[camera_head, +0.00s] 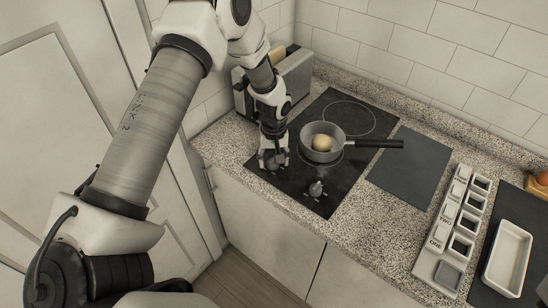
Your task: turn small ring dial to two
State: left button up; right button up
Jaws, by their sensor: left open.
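The black cooktop (318,107) is set in the speckled counter. A ring outline (349,118) shows at its back; another is partly hidden under a grey pan (310,154) that holds a pale, egg-like thing (322,143). A dial knob (317,189) stands at the front of the cooktop, uncovered. My left gripper (273,164) is open, pointing down at the left front of the cooktop. It hides whatever is right beneath it, and I cannot tell whether it touches a dial. The dial markings are too small to read. My right gripper is not in view.
A toaster (292,78) stands behind my left arm, near the wall. The pan's black handle (375,144) reaches right over a dark mat (408,172). A white rack of small square cups (432,240) and a white tray (508,258) lie farther right.

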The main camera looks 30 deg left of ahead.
pick_arm(q)
jog(key=shift+s, duration=0.15)
jog(key=c, duration=0.4)
grip_shut()
